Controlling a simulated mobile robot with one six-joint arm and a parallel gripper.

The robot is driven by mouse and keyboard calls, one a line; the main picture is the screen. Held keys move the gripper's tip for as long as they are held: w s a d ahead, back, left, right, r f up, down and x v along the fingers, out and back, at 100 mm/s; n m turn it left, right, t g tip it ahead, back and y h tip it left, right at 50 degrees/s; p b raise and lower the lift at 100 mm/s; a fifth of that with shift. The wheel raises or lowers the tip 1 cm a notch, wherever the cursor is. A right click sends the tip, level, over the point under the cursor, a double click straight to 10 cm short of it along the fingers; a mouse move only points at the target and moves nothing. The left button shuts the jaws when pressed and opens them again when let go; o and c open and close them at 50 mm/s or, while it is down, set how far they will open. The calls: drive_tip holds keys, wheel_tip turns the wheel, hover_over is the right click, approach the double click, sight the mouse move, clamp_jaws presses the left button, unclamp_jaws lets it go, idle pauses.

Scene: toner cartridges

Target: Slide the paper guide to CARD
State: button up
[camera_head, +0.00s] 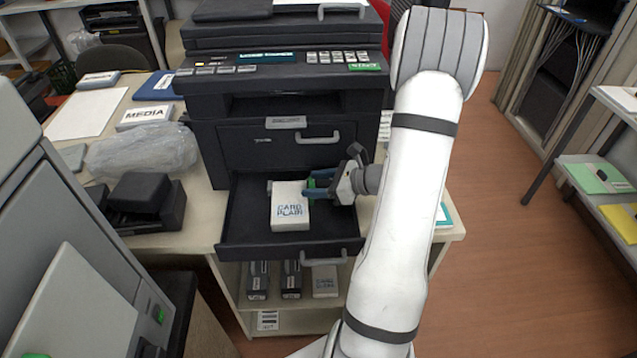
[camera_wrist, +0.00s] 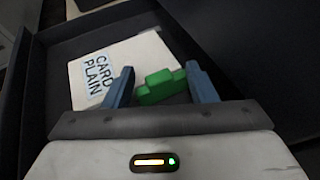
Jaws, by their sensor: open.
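The green paper guide (camera_wrist: 160,87) sits between the two blue fingers of my gripper (camera_wrist: 158,72) in the wrist view. My gripper is open, with the guide between the fingers; I cannot tell whether either finger touches it. In the head view, my gripper (camera_head: 316,190) reaches from the right into the open dark drawer (camera_head: 240,228). The green guide (camera_head: 322,180) shows partly there, behind the fingers. A white stack labelled CARD PLAIN (camera_head: 290,212) lies in the drawer left of the gripper; it also shows in the wrist view (camera_wrist: 128,58). No guide scale is readable.
The printer (camera_head: 283,95) stands behind and above the drawer, with a second, closed drawer (camera_head: 260,150) just over it. The drawer's front handle (camera_head: 323,258) sticks out. A plastic bag (camera_head: 143,152) and a black box (camera_head: 140,195) lie on the table at left. Dark cartridges (camera_head: 258,282) stand on the shelf below.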

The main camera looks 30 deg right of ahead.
drive_tip(key=shift+s+d+r, duration=0.1)
drive_tip(key=shift+s+d, duration=0.05)
drive_tip(key=shift+d, duration=0.1)
drive_tip(key=v, duration=0.7)
drive_tip(key=shift+s+r, duration=0.15)
drive_tip(key=shift+a, duration=0.1)
